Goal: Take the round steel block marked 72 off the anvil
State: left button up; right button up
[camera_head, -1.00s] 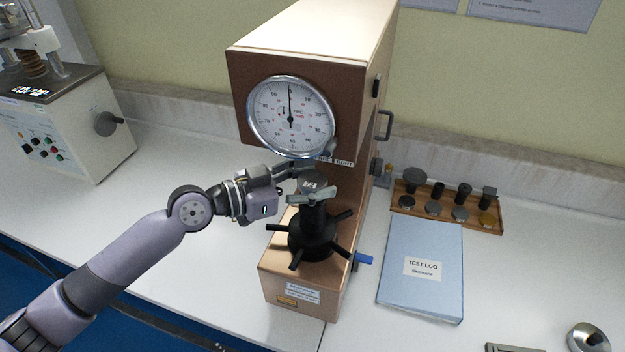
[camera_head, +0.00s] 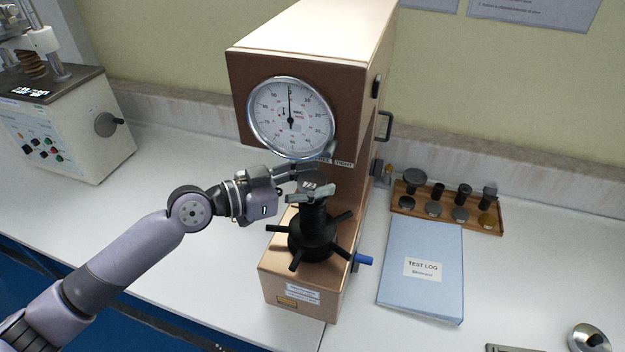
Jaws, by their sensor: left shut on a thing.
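The round steel block (camera_head: 311,186) is a small dark grey disc with a pale mark on top, too small to read surely. It is at the top of the anvil column of the copper-brown hardness tester, below the dial (camera_head: 290,117). My left gripper (camera_head: 309,183) reaches in from the left and is shut on the block, one finger behind it and one in front. The fingers hide much of the block and the anvil top, so I cannot tell whether the block still touches the anvil. The black spoked handwheel (camera_head: 312,235) is below. My right gripper is not in view.
The tester's overhanging head (camera_head: 345,105) is close above my fingers. A blue test log (camera_head: 420,295) lies to the right, with a wooden rack (camera_head: 402,210) of small parts behind it. Another machine (camera_head: 75,130) stands at far left. The bench between is clear.

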aim_at(313, 179)
pick_arm(q)
jog(key=shift+r, duration=0.6)
jog(key=shift+r+b, duration=0.6)
jog(key=shift+r, duration=0.35)
jog(key=f+b+v, duration=0.2)
jog(key=b+v, duration=0.8)
jog(key=v, duration=0.7)
jog(key=shift+s+a, duration=0.25)
jog(key=shift+a, duration=0.3)
jog(key=shift+f, duration=0.15)
jog(key=s+a+f+t, duration=0.1)
jog(key=s+f, duration=0.1)
jog(key=f, duration=0.7)
jog(key=s+a+f+n+y, duration=0.1)
jog(key=s+a+f, duration=0.1)
jog(key=f, duration=0.7)
jog(key=shift+s+f+n+t, duration=0.3)
jog(key=shift+s+f+t, duration=0.05)
jog(key=shift+f+t, duration=0.05)
